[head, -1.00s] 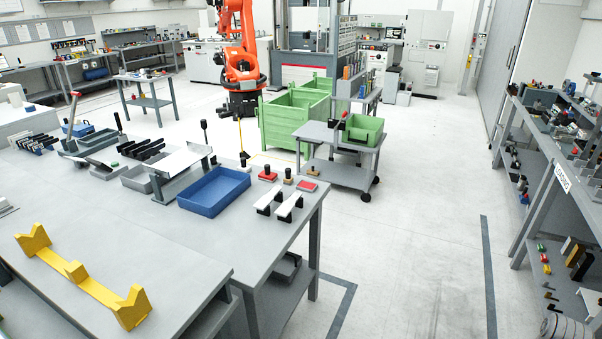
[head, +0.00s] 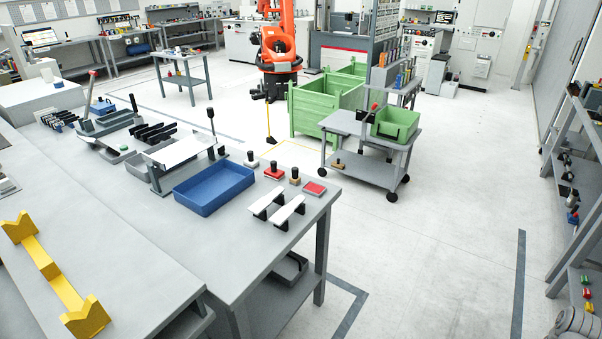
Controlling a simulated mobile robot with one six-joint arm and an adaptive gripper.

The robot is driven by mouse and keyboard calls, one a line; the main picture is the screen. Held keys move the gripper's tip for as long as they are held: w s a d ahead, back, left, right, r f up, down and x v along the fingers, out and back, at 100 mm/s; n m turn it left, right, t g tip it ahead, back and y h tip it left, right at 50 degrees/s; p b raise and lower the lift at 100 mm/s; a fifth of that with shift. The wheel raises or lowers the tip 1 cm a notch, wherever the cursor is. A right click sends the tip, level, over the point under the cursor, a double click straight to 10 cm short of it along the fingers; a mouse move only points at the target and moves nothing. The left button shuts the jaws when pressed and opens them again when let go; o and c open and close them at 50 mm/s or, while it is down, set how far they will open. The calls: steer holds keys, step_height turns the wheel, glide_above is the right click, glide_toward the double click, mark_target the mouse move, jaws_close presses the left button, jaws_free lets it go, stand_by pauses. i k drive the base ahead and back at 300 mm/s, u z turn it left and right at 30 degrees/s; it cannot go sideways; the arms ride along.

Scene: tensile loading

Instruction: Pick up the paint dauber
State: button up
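Several small knobbed tools stand near the far right end of the grey workbench (head: 150,225). One has a dark knob on a pale base (head: 251,160). One has a dark knob and stands at a red pad (head: 274,171). One has a dark knob on a brown block (head: 295,177). Any of these may be the paint dauber; they are too small to tell which. A flat red-topped pad (head: 314,188) lies beside them. My gripper is not in view.
A blue tray (head: 213,200) and white bars on black supports (head: 287,212) lie close by. A yellow V-ended bracket (head: 50,270) lies on the near bench. A grey trolley (head: 350,125) stands behind. The floor right of the bench is clear.

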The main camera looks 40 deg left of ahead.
mark_target(295, 179)
steer(key=u, duration=0.25)
steer(key=i, duration=0.75)
steer(key=u, duration=1.15)
steer(key=i, duration=0.95)
steer(key=u, duration=0.6)
steer(key=k, duration=0.85)
steer(key=u, duration=0.15)
steer(key=i, duration=0.4)
steer(key=z, duration=0.05)
